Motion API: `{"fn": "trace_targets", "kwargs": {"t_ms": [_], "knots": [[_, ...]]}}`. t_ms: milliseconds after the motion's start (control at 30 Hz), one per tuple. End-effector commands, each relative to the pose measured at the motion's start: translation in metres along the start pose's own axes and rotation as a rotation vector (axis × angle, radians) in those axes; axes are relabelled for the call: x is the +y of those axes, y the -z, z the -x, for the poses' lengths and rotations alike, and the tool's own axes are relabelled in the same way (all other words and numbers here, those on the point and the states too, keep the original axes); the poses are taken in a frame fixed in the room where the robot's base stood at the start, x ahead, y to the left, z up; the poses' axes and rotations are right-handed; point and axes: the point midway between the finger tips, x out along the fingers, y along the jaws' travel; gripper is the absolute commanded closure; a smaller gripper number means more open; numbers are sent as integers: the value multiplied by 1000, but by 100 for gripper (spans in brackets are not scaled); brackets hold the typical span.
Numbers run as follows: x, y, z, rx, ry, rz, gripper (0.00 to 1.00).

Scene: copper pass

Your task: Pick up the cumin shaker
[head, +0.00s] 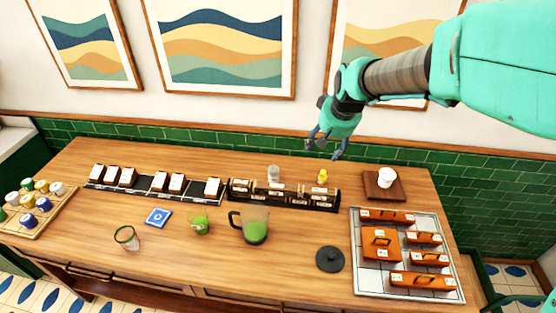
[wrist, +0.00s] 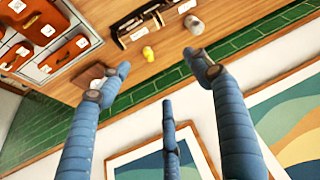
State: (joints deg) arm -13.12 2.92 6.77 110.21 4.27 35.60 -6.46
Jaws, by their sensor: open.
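Two small shakers stand behind the black rack: a yellow one (head: 322,176) near its right end and a clear-grey one (head: 273,173) near its middle. I cannot read a name on either, so I cannot tell which holds cumin. The wrist view also shows the yellow shaker (wrist: 149,53) and a pale one (wrist: 194,24) beyond my fingers. My gripper (head: 325,147) is open and empty, above and behind the counter's back edge near the yellow shaker. Its fingers (wrist: 162,68) are spread wide and touch nothing.
The black rack (head: 284,204) with pale labels lies in front of the shakers. A wooden board (head: 372,193) with a white cup (head: 387,178) stands to the right. A tray of orange boxes (head: 352,270) and a blender jug (head: 258,218) are nearer. The tiled wall (head: 395,154) is close behind.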

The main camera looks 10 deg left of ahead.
Motion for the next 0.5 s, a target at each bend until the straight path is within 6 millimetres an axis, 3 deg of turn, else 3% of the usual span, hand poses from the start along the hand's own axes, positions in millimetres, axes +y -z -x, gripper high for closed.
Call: {"fn": "trace_targets", "kwargs": {"t_ms": [200, 500], "knots": [[-24, 34, -60, -14, 19, 39, 36], [-59, 68, -147, -27, 42, 88, 36]]}}
